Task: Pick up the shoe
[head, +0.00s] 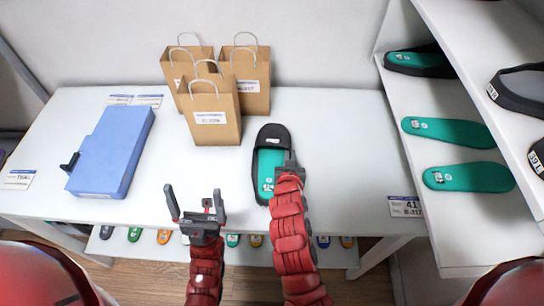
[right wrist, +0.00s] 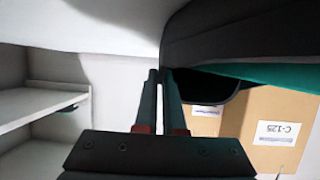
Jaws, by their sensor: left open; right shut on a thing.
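The shoe (head: 271,140) is a black slipper with a teal insole, at the middle of the white table (head: 340,150), toe pointing to the back. My right gripper (head: 289,166) is shut on the shoe's right side near the heel. In the right wrist view the fingers (right wrist: 160,82) are close together at the edge of the dark shoe (right wrist: 240,40). I cannot tell whether the shoe touches the table. My left gripper (head: 197,203) is open and empty, left of the shoe near the table's front edge.
Several brown paper bags (head: 212,128) stand behind the shoe. A blue box (head: 112,150) lies at the left. Shelves with teal insoles (head: 449,131) and dark shoes (head: 420,62) stand at the right. More insoles (head: 232,240) lie on a lower shelf. The table right of the shoe is clear.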

